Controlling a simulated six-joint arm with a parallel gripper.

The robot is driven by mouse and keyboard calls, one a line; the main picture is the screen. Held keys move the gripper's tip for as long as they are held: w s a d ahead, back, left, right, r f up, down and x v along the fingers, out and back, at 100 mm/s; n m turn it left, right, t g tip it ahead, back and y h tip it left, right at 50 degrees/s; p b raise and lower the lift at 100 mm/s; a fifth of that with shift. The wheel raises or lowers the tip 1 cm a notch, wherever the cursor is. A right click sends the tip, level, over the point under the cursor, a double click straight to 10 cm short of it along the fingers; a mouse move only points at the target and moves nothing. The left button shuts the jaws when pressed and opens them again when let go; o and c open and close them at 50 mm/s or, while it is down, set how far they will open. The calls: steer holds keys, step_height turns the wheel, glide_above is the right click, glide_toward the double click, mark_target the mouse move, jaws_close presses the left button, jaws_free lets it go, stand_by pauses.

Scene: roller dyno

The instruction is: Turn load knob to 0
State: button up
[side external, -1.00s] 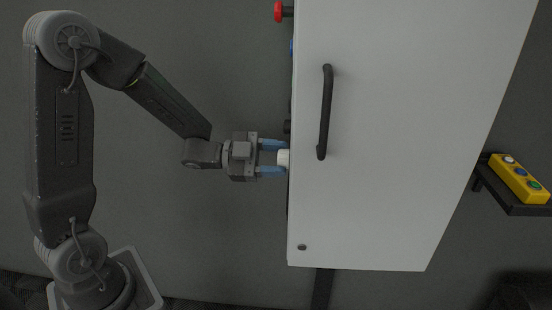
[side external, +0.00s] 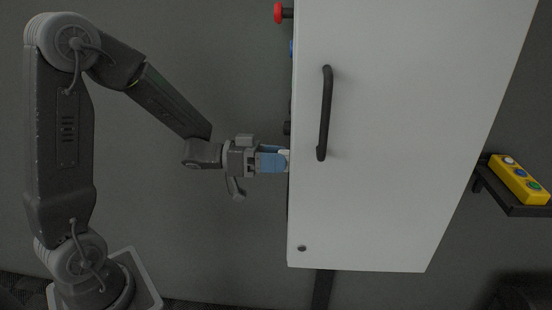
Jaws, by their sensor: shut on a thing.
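My gripper (side external: 277,161) is at the left face of a light grey cabinet (side external: 400,200), with its blue fingers shut on a white knob (side external: 285,153). Only a small bit of the knob shows past the fingers. The fingers are seen nearly in line, one in front of the other. The knob's markings and pointer face away from this view, so its setting cannot be read.
Above the knob on the same face are a black knob (side external: 287,128), a blue part (side external: 291,47) and a red button (side external: 279,13). A black handle (side external: 325,112) stands out from the cabinet side. A yellow button box (side external: 519,178) sits on a dark shelf at right.

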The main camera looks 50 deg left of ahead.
steer(key=shift+n, duration=1.1)
steer(key=o, duration=0.9)
steer(key=shift+a, duration=0.1)
steer(key=v, duration=1.3)
steer(key=shift+s+a, duration=0.2)
steer(key=shift+s, duration=0.1)
